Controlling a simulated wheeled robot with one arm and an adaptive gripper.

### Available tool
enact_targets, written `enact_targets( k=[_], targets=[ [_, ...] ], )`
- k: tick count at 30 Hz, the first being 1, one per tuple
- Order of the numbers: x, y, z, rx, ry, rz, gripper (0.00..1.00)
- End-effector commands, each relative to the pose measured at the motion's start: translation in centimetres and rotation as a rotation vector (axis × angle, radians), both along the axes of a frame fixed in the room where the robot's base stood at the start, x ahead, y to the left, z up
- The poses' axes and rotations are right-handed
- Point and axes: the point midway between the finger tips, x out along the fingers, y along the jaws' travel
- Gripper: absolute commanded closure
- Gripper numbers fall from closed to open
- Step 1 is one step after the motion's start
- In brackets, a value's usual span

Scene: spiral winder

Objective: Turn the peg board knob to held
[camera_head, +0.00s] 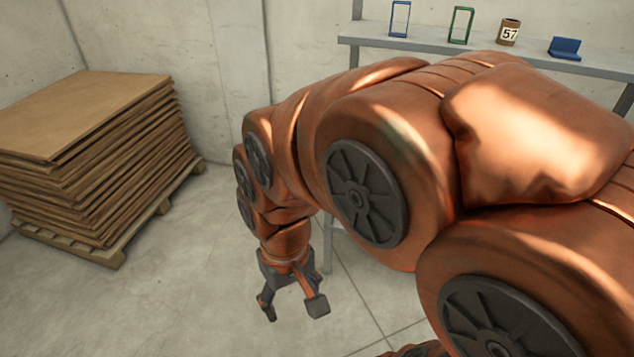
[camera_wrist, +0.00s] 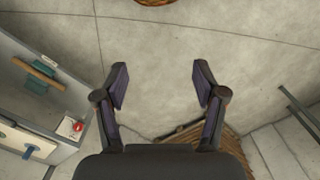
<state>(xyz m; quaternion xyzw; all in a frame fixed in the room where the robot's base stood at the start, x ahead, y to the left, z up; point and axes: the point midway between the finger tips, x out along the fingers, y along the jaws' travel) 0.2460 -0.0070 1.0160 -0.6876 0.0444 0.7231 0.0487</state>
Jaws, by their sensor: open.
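My gripper (camera_head: 293,306) hangs above the concrete floor in the head view, fingers apart and empty. In the wrist view my gripper (camera_wrist: 160,78) has only floor between its fingers. A pale grey panel-like unit (camera_wrist: 50,110) stands at the left of the wrist view, apart from the fingers. It bears a small red knob-like part (camera_wrist: 77,127), a brown bar with green pieces (camera_wrist: 40,72) and a blue T-shaped part (camera_wrist: 22,141). I cannot tell which of these is the peg board knob, or its setting. No peg board is plain in the head view.
A pallet (camera_head: 110,250) with a tall stack of brown sheets (camera_head: 90,150) stands at the left. A grey shelf (camera_head: 470,55) at the back holds a blue frame (camera_head: 399,19), a green frame (camera_head: 461,25), a can marked 57 (camera_head: 508,33) and a blue block (camera_head: 565,48). The floor between is clear.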

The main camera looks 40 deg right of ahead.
Motion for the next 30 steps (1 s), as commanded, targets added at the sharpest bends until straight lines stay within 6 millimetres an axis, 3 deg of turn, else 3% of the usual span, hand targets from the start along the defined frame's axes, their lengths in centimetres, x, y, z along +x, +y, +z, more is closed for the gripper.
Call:
enact_targets(
  k=[1,8,15,21,30],
  targets=[
    [2.4,-0.7,-1.9,-0.007,-0.038,-0.057,0.29],
    [13.5,-6.0,-6.5,-0.072,-0.264,-0.304,0.29],
    [23.6,-14.2,-10.8,-0.182,-0.511,-0.516,0.29],
    [30.1,-21.8,-14.2,-0.291,-0.716,-0.651,0.29],
    [36.5,-32.7,-19.6,-0.451,-1.018,-0.787,0.29]
  ],
)
